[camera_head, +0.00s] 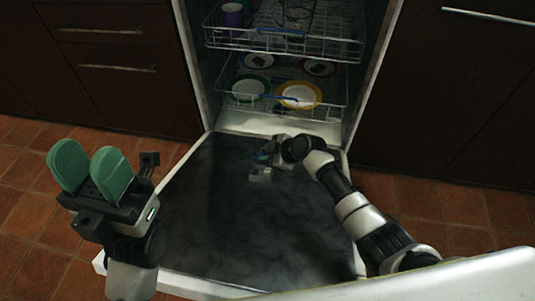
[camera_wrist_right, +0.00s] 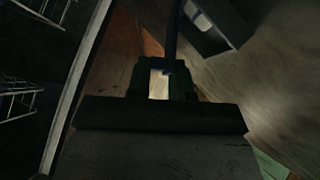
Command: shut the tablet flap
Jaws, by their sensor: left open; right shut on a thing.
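The dishwasher door (camera_head: 220,240) is folded down flat, its dark inner face up. My right gripper (camera_head: 263,157) is low over this face, near the middle of its upper part. It is shut on a thin dark piece (camera_wrist_right: 172,40), which looks like the tablet flap seen edge-on. A dark box-like shape with a pale part (camera_wrist_right: 212,32), perhaps the tablet compartment, is just beyond in the right wrist view. The gripper hides most of this spot in the head view. My left gripper (camera_head: 90,170) is open and empty, left of the door, its green pads apart.
The lower rack (camera_head: 340,112) holds several plates, and the upper rack (camera_head: 335,50) holds a purple mug (camera_head: 233,15) and other items. Both are inside the dishwasher beyond the door. Dark cabinets (camera_head: 110,85) flank it. A pale surface (camera_head: 470,280) lies at the lower right. Tiled floor (camera_head: 30,215) is clear at left.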

